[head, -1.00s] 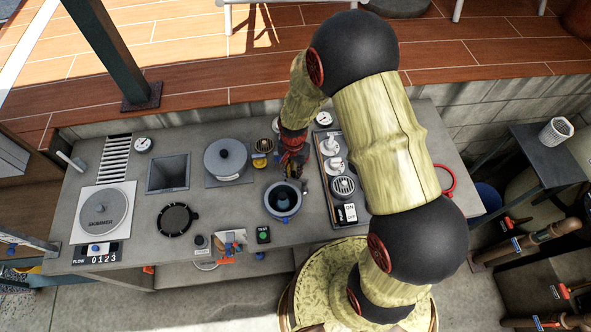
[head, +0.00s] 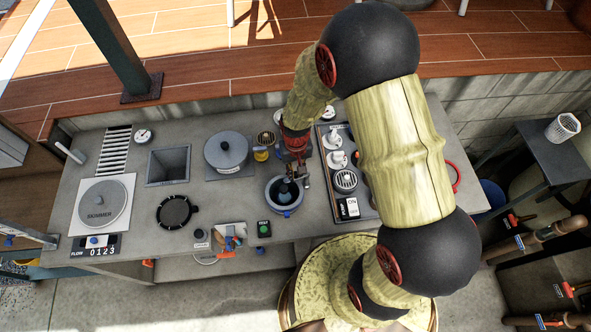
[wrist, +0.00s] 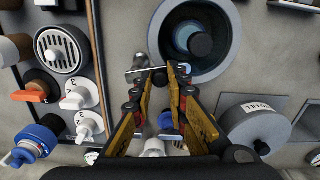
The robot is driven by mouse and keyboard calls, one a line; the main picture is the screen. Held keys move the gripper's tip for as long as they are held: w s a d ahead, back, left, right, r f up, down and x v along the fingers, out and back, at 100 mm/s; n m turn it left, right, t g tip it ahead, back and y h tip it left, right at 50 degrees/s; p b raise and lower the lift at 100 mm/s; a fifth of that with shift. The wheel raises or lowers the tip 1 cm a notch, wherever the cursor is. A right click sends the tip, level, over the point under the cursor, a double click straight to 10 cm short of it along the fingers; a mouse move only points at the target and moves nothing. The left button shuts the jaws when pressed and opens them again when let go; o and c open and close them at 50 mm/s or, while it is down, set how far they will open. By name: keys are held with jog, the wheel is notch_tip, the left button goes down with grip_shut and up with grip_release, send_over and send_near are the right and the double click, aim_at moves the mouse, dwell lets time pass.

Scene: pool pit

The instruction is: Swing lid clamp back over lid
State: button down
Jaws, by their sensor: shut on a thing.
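The lid clamp shows in the wrist view as a short metal bar (wrist: 139,71) with dark ends, beside the rim of a round grey pot (wrist: 229,28). My gripper (wrist: 157,76) is shut on this bar at its fingertips. In the head view my gripper (head: 298,174) is at the upper right edge of the pot (head: 271,205), whose inside shows dark blue. The clamp is too small there to make out clearly. A grey round lid with a knob (head: 219,159) sits left of the pot on a plate; it also shows in the wrist view (wrist: 247,124).
A panel with white valve knobs and a grille (head: 346,181) stands close right of the pot. A green button box (head: 264,229) is in front. A skimmer cover (head: 100,205), dark ring (head: 174,212) and square opening (head: 168,166) lie left on the grey counter (head: 130,225).

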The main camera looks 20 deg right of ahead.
aim_at(296, 174)
jog(key=shift+r, duration=0.1)
dwell(0.5)
jog(key=c, duration=1.8)
grip_release()
jog(key=shift+o, duration=0.3)
notch_tip(296, 174, up, 12)
